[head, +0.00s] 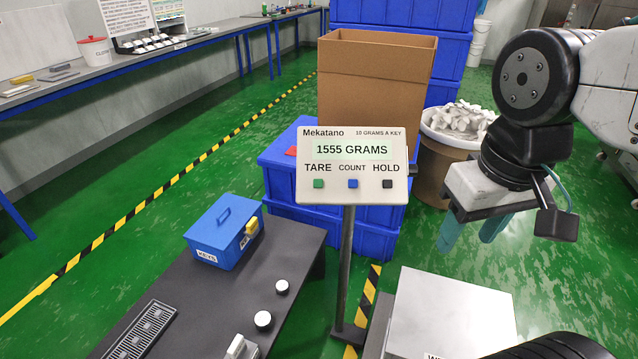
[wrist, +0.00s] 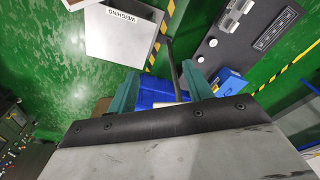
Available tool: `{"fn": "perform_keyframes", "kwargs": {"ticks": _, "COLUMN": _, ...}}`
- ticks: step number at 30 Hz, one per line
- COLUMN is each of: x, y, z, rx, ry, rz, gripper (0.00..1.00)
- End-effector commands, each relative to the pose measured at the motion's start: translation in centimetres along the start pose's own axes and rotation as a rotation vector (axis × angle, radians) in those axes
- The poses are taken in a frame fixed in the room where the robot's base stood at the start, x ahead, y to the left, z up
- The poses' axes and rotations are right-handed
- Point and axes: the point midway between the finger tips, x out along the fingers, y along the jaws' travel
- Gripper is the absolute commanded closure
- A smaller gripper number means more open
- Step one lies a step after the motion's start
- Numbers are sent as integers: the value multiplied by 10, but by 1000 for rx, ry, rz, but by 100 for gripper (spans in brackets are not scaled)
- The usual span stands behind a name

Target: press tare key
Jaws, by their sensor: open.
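A white scale display panel (head: 351,165) on a grey post stands in the middle of the head view and reads 1555 GRAMS. Under its labels are a green TARE key (head: 318,183), a blue COUNT key (head: 353,183) and a black HOLD key (head: 387,184). My gripper (head: 470,232) is right of the panel, apart from it, with its teal fingers pointing down. The gripper (wrist: 161,92) is open in the wrist view, with nothing between the fingers. The keys cannot be made out in the wrist view.
A weighing platform (head: 448,312) stands below my gripper, and it also shows in the wrist view (wrist: 115,42). A dark bench (head: 205,290) holds a blue KEYS box (head: 224,232). Blue crates (head: 275,160), a cardboard box (head: 370,85) and a drum of pale pieces (head: 432,165) stand behind.

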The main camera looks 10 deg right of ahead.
Motion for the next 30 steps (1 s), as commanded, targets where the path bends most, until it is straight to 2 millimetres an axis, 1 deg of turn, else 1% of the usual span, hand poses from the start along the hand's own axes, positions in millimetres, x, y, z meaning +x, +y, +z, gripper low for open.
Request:
{"fn": "perform_keyframes", "kwargs": {"ticks": 1, "x": 0, "y": 0, "z": 0, "rx": 0, "ry": 0, "rz": 0, "gripper": 64}}
{"fn": "perform_keyframes", "kwargs": {"ticks": 2, "x": 0, "y": 0, "z": 0, "rx": 0, "ry": 0, "rz": 0, "gripper": 72}}
{"fn": "perform_keyframes", "kwargs": {"ticks": 3, "x": 0, "y": 0, "z": 0, "rx": 0, "ry": 0, "rz": 0, "gripper": 83}}
{"fn": "perform_keyframes", "kwargs": {"ticks": 5, "x": 0, "y": 0, "z": 0, "rx": 0, "ry": 0, "rz": 0, "gripper": 100}}
{"fn": "perform_keyframes", "kwargs": {"ticks": 30, "x": 0, "y": 0, "z": 0, "rx": 0, "ry": 0, "rz": 0, "gripper": 100}}
